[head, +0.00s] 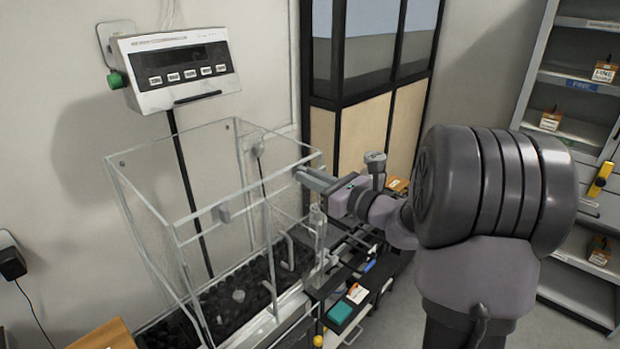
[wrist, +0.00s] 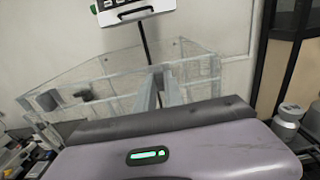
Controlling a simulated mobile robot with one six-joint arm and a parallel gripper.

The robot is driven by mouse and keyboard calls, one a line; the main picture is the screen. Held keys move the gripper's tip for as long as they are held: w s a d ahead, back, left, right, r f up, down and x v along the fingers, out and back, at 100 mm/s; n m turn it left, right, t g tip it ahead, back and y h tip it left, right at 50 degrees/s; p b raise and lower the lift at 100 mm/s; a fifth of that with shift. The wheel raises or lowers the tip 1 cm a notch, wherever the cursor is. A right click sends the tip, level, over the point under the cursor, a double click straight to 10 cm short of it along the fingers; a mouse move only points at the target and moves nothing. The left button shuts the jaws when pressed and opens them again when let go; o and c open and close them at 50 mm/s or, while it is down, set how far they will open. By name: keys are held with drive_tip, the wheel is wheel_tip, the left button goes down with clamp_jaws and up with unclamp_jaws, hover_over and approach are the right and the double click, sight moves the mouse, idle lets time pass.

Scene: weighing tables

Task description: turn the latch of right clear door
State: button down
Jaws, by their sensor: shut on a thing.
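A clear box (head: 145,165) with see-through walls and door panels stands below the wall display; it also shows in the wrist view (wrist: 205,75). My gripper (head: 301,173) reaches from the right to the upper right corner of the clear box, at the right clear door. Its fingers also show in the wrist view (wrist: 160,76). They are shut on the latch there, which is mostly hidden between them, so its angle cannot be told.
A weighing display (head: 178,66) hangs on the wall above the box. Dark round weights (head: 235,295) fill the box floor. A cluttered bench with a green-topped item (head: 340,313) lies below my arm. Shelves (head: 575,110) stand at the right.

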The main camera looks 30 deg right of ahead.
drive_tip(key=c, duration=1.4)
unclamp_jaws()
drive_tip(key=shift+c, duration=0.2)
drive_tip(key=p+v, duration=0.1)
drive_tip(key=v, duration=1.6)
drive_tip(key=shift+s, duration=0.2)
drive_tip(key=shift+d, duration=0.1)
